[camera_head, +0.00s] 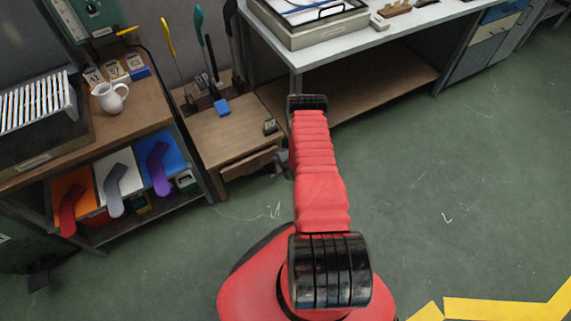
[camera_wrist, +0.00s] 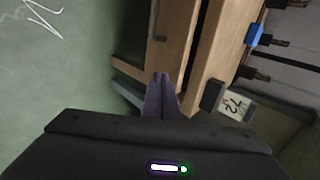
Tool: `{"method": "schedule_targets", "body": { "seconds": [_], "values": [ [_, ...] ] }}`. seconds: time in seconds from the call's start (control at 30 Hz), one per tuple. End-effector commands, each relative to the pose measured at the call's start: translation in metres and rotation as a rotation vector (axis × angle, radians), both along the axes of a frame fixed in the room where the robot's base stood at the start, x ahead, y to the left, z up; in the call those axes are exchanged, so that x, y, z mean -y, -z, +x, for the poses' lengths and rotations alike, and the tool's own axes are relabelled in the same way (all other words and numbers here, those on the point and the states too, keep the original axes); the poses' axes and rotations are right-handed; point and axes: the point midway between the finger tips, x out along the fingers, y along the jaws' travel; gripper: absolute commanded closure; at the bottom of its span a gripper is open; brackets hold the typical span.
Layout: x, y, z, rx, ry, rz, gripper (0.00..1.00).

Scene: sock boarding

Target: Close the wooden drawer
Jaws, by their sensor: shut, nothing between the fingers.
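The wooden drawer (camera_head: 250,164) is at the front of a low wooden cabinet (camera_head: 217,130), left of my arm in the head view. Its front seems to stand out a little from the cabinet, with a dark gap behind its upper edge. In the wrist view the drawer front (camera_wrist: 178,42) shows turned sideways, with a dark handle. My gripper (camera_wrist: 162,82) is shut and empty, its fingertips close to the drawer front; I cannot tell whether they touch. In the head view my gripper (camera_head: 283,156) is mostly hidden behind my arm.
A small dark block (camera_head: 270,127) and a blue block (camera_head: 222,107) sit on the cabinet. It also carries upright tools. A workbench (camera_head: 345,38) stands behind to the right. A shelf with colored bins (camera_head: 75,190) stands left. The green floor (camera_head: 460,170) at right is clear.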

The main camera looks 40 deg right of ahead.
Motion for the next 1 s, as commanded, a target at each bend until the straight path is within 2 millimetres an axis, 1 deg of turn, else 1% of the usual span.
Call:
{"method": "schedule_targets", "body": {
  "seconds": [0.1,0.7,0.83,1.0],
  "values": [
    [-0.001,-0.011,-0.01,0.001,0.001,0.0,1.0],
    [-0.012,-0.061,-0.063,0.0,0.001,-0.001,1.0],
    [-0.013,-0.067,-0.069,0.001,0.0,0.0,1.0],
    [-0.014,-0.069,-0.071,0.001,-0.001,-0.001,1.0]
  ]
}}
